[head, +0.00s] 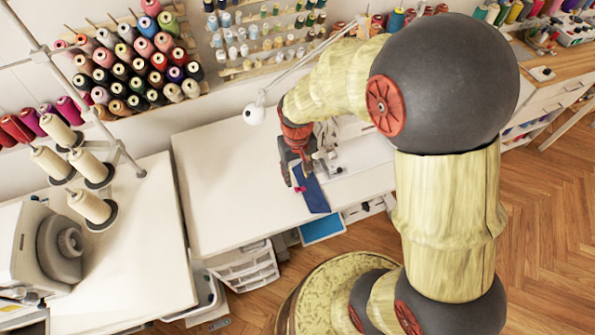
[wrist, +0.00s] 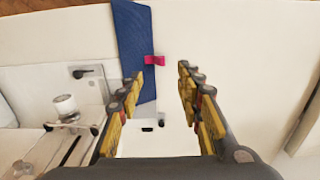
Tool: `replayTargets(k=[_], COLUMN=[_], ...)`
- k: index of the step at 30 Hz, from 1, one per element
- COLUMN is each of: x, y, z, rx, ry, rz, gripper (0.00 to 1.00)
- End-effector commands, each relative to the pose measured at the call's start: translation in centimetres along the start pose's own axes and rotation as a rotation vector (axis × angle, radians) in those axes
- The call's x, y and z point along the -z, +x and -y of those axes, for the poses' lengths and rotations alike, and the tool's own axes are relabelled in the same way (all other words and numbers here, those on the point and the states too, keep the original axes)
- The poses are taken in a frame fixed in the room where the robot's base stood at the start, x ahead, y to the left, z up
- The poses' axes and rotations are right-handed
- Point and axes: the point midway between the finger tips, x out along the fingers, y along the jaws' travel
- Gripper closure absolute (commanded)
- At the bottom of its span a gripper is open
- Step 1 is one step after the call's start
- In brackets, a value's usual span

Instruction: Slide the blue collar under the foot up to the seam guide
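The blue collar (head: 315,196) lies on the white table beside the sewing machine (head: 328,148), its near end toward the front edge. In the wrist view the collar (wrist: 132,38) is a long flat strip with a pink tab (wrist: 155,60) on its right edge. My gripper (wrist: 161,76) is open above the table, its left finger over the collar's right edge. The tab is just ahead of the gap between the fingers, not gripped. Machine parts with a metal knob (wrist: 65,104) are left of the collar. I cannot clearly make out the foot or the seam guide.
The white table (head: 225,190) is clear left of my gripper. A white lamp (head: 254,114) stands out over its back. A second table with thread cones (head: 92,208) and a grey machine (head: 45,240) is at left. Thread racks (head: 135,65) line the wall.

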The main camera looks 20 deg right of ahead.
Motion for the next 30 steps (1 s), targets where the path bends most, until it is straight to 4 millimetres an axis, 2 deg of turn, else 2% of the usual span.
replayTargets(k=[9, 15, 27, 30], x=[-0.1, 0.0, 0.0, 0.0], y=[4.7, 6.7, 7.3, 7.3], z=[0.0, 0.0, 0.0, 0.0], rx=[0.0, 0.0, 0.0, 0.0], ry=[0.0, 0.0, 0.0, 0.0], rz=[0.003, 0.0, -0.001, -0.001], gripper=[0.64, 0.64, 0.64, 0.69])
